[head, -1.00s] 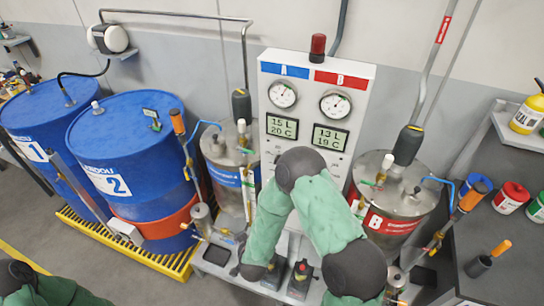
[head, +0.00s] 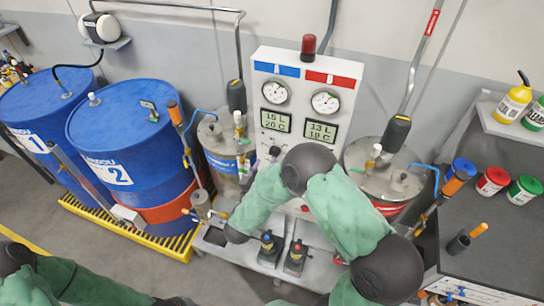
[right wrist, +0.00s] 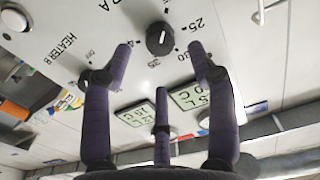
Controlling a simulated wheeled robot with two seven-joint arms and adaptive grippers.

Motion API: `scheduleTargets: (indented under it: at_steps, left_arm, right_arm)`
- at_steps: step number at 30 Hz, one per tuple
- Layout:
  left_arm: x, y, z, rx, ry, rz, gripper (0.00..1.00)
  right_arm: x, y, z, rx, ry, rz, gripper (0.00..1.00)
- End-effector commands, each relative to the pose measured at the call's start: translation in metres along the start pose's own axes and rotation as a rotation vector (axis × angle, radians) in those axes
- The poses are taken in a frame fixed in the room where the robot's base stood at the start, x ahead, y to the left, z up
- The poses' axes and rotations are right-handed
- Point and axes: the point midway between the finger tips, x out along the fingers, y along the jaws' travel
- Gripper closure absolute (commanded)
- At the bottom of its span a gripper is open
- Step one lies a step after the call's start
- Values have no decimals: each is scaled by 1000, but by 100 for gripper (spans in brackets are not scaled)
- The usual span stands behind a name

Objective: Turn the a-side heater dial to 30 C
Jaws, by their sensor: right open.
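The heater panel (head: 312,75) is a white upright board with a blue A side and a red B side. In the right wrist view, which looks turned over, the A-side heater dial (right wrist: 160,38) is a round black knob with a pale pointer line. Marks 25, 35 and what looks like 30 ring it; I cannot tell its exact setting. My right gripper (right wrist: 161,52) is open, its dark fingers spread around the dial, with no clear contact visible. In the head view my right arm hides much of the lower panel. My left gripper is not clearly visible.
Steel tanks A (head: 222,140) and B (head: 378,180) flank the panel, with pipes and valves. Blue drums (head: 125,145) stand on a yellow pallet (head: 165,240) at left. A dark bench (head: 505,235) with paint cans is at right. Grey floor shows in front of the pallet.

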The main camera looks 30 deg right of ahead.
Motion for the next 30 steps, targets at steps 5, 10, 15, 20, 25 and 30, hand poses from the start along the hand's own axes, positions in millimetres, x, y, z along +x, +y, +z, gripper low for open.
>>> scheduleTargets:
  at_steps: [5,10,15,20,25,30]
  left_arm:
    - [-2,1,0,0,0,0,100]
    - [-2,1,0,0,0,0,100]
    - [-3,1,0,0,0,0,100]
    - [-3,1,0,0,0,0,100]
    - [-3,1,0,0,0,0,100]
    - [-3,1,0,0,0,0,100]
  right_arm:
    - [30,1,0,-1,-1,4,42]
    - [46,0,0,1,-1,1,42]
    - [52,0,0,0,-1,-1,42]
    - [53,0,0,0,-1,-1,42]
    - [52,0,0,0,-1,-2,70]
    - [52,0,0,0,-1,-1,98]
